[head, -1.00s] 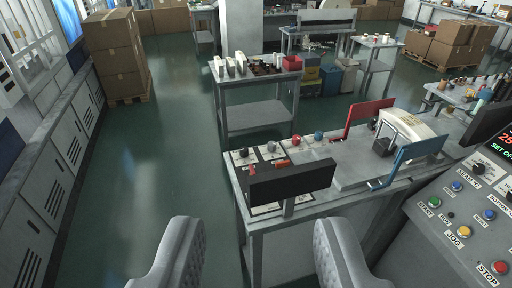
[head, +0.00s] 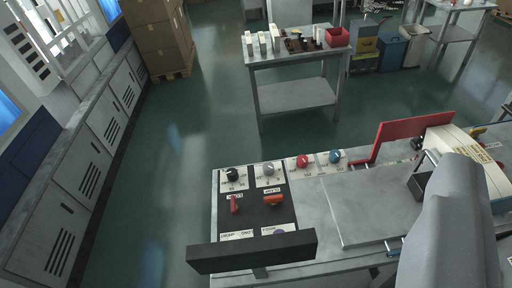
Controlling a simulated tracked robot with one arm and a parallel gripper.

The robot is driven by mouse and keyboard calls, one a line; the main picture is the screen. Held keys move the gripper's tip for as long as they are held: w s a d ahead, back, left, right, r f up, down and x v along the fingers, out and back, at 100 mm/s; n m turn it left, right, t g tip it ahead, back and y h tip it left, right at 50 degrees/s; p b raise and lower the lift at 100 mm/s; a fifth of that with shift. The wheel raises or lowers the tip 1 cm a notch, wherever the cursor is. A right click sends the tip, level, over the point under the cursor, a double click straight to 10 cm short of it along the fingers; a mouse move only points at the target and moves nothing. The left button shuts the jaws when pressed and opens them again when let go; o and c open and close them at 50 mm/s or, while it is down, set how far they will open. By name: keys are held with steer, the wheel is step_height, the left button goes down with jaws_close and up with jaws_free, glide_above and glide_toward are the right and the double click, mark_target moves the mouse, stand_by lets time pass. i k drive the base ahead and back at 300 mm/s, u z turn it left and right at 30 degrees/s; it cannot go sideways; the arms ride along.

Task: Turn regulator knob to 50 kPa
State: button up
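A control panel (head: 256,214) lies on the workbench at the lower middle. Along its back edge sit a black knob (head: 232,174) and a grey knob (head: 268,169). A red knob (head: 303,161) and a blue knob (head: 335,157) sit just right of it, each on a white dial plate. The labels are too small to read, so I cannot tell which is the regulator or its setting. One grey padded part of my gripper (head: 452,225) shows at the right, over the bench and right of the knobs, apart from them. Its other finger is not visible.
A red guard (head: 400,137) and a white machine cover are at right. Green floor is clear at left.

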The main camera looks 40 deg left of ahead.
mark_target(233, 175)
steer(key=u, duration=0.25)
steer(key=i, duration=0.9)
steer(key=u, duration=0.5)
